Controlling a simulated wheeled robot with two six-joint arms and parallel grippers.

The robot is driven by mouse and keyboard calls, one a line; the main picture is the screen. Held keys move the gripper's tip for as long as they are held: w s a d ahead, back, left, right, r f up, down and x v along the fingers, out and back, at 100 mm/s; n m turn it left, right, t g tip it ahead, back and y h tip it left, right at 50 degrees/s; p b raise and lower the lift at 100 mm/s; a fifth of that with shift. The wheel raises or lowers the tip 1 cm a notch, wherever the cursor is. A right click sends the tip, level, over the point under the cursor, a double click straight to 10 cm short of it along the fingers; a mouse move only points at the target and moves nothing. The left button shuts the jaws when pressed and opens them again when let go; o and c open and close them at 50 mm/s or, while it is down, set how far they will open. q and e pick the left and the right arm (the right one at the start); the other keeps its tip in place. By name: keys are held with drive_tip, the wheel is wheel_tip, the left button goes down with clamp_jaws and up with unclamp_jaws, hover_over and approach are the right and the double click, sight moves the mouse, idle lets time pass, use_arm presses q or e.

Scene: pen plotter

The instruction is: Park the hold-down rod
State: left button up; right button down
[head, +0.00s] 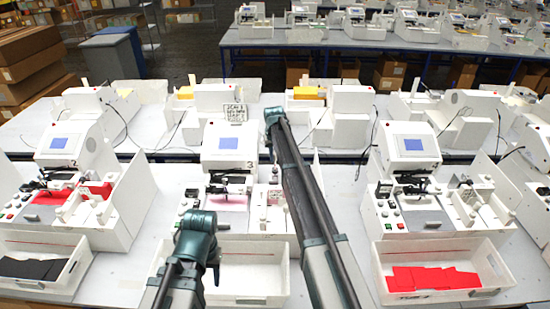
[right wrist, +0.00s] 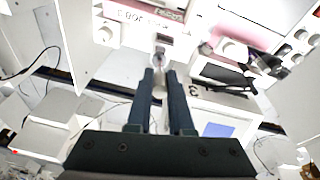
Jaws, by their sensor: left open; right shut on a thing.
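My right gripper (right wrist: 161,72) shows in the right wrist view, its two dark fingers pointing up the picture at machine 3. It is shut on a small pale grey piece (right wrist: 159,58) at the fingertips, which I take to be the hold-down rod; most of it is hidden. In the head view my right arm reaches over the right side of the white plotter (head: 228,145) marked 3 and hides that gripper. My left arm is bent low in front of the same plotter; its gripper fingers cannot be made out. A pen carriage (head: 222,184) sits above a pink sheet (head: 228,202).
A white tray (head: 281,290) stands in front of plotter 3. Neighbouring plotters stand left (head: 72,138) and right (head: 407,140), with trays of black sheets (head: 38,269) and red sheets (head: 432,280). White side panels and hanging cables lie close to my right arm.

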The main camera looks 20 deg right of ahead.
drive_tip(key=shift+w, duration=0.1)
idle(0.3)
drive_tip(key=c, duration=0.8)
unclamp_jaws()
